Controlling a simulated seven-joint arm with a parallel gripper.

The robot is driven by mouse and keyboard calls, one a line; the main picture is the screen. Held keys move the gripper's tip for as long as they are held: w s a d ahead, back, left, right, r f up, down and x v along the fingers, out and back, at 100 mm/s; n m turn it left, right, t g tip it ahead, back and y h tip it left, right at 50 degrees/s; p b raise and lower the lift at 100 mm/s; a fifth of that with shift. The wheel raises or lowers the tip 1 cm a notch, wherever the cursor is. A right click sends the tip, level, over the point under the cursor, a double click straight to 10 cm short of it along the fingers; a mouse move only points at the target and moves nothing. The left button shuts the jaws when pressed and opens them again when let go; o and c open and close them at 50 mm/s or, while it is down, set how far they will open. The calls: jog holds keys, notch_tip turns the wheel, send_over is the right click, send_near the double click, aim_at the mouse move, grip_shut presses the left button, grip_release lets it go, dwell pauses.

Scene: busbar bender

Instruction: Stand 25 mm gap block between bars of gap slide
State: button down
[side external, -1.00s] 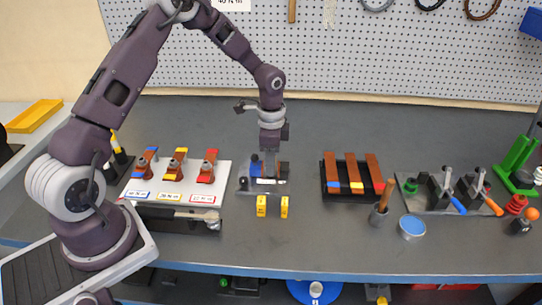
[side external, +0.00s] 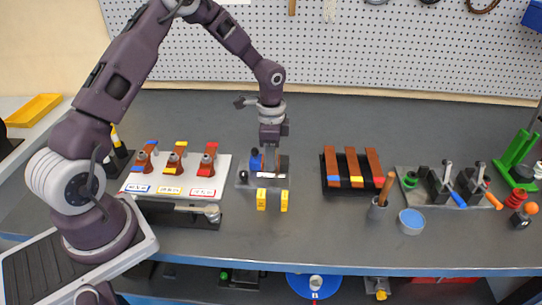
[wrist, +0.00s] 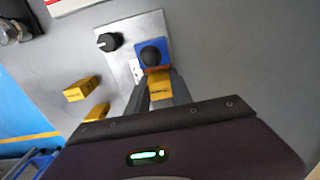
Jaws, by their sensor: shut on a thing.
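My gripper (side external: 268,174) is low over the slide, pointing down. In the wrist view my gripper (wrist: 160,90) is shut on a yellow labelled block (wrist: 160,93); its label is too small to read. A brown-red edge shows just beyond this block. I cannot tell whether the block touches the slide's plate or bars.
Two yellow blocks (side external: 261,199) (side external: 284,201) stand in front of the slide. A white board with labelled bars (side external: 170,185) is to the left.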

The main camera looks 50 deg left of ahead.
jog(key=shift+f, duration=0.1)
jog(key=c, duration=1.1)
grip_release()
jog(key=shift+o, duration=0.2)
jog(key=r, duration=0.7)
jog(key=s+r, duration=0.1)
jog(key=r, duration=0.2)
jog(key=shift+d+r, duration=0.15)
jog(key=shift+d, duration=0.15)
jog(key=s+d+r+n+t+y, duration=0.1)
jog(key=s+d+r+n+t, duration=0.15)
jog(key=s+r, duration=0.55)
jog(key=s+d+r+n+t, duration=0.1)
jog(key=s+d+r+n, duration=0.15)
jog(key=s+r, duration=0.6)
jog(key=s+d+n+t+h, duration=0.1)
jog(key=s+n, duration=0.3)
jog(key=s, duration=0.6)
jog(key=shift+s+d+f+t, duration=0.15)
jog(key=shift+d+f+t, duration=0.2)
jog(key=shift+d+t, duration=0.25)
